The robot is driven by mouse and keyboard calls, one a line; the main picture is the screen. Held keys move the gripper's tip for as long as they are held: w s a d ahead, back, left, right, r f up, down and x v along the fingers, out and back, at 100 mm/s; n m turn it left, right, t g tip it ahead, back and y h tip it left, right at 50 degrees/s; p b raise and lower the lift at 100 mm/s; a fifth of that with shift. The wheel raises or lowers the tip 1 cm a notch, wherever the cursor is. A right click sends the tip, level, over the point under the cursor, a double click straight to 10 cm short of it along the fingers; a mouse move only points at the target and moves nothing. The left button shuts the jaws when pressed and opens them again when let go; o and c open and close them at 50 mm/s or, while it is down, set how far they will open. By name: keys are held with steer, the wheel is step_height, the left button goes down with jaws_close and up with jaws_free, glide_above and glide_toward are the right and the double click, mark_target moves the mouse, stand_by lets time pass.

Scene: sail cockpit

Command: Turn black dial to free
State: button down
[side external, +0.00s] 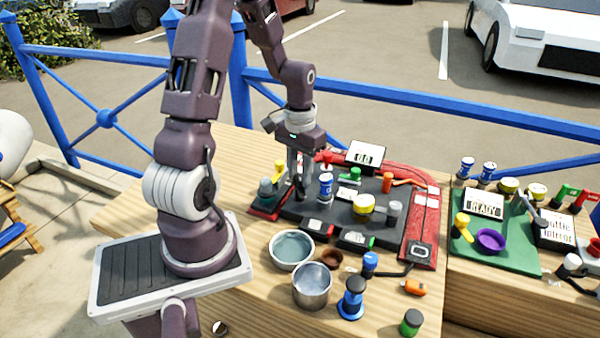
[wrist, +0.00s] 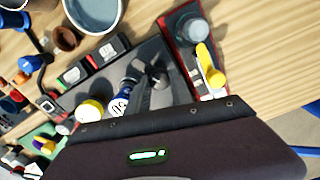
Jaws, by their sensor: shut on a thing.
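My gripper (side external: 300,180) points down at the left part of the dark panel (side external: 333,212), with its fingers at a small black dial (side external: 299,188). The fingers are shut on the dial, which they partly cover. In the wrist view the black dial (wrist: 157,79) shows at the fingertips, above the dark gripper body. The dial's markings and pointer are too small or hidden to read, so I cannot tell its setting.
Close to the fingers stand a blue-and-white canister (side external: 326,187), a yellow lever (side external: 279,170) and a grey-teal knob (side external: 266,190). A display (side external: 366,154) stands behind. Bowls (side external: 291,250) and a metal pot (side external: 312,286) sit in front on the wooden table.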

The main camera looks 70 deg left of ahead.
mark_target(300, 177)
steer(key=c, duration=1.1)
jaws_free()
step_height(300, 177, up, 7)
steer(key=shift+f, duration=0.2)
steer(key=shift+r, duration=0.3)
